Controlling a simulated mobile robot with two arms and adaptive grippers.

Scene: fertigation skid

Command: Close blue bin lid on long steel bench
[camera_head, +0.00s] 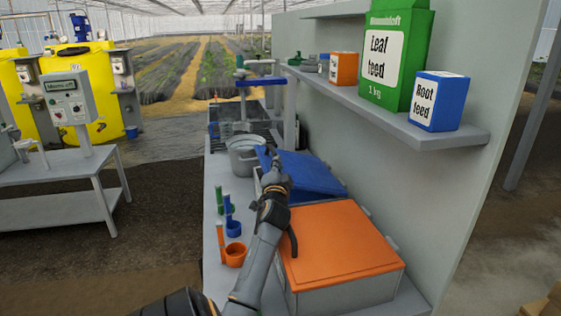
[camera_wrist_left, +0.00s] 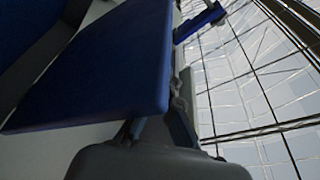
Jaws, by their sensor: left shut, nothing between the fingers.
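The blue lid (camera_head: 312,178) is on a pale bin on the long steel bench (camera_head: 213,190), behind the orange-lidded bin. It looks tilted, with its left edge raised above the bin wall; my arm hides part of that edge, so the exact gap is unclear. My left gripper (camera_head: 273,158) is shut and empty at the lid's left edge. In the left wrist view the blue lid (camera_wrist_left: 105,75) fills the left half, and the fingers (camera_wrist_left: 178,108) are close to its edge. Contact cannot be told. My right gripper is not in view.
The closed orange lid (camera_head: 338,240) is right of my arm. Orange and blue cups (camera_head: 235,254) stand left of it. A metal pot (camera_head: 243,156) stands behind. A shelf (camera_head: 440,133) with feed boxes overhangs the bench's right side.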

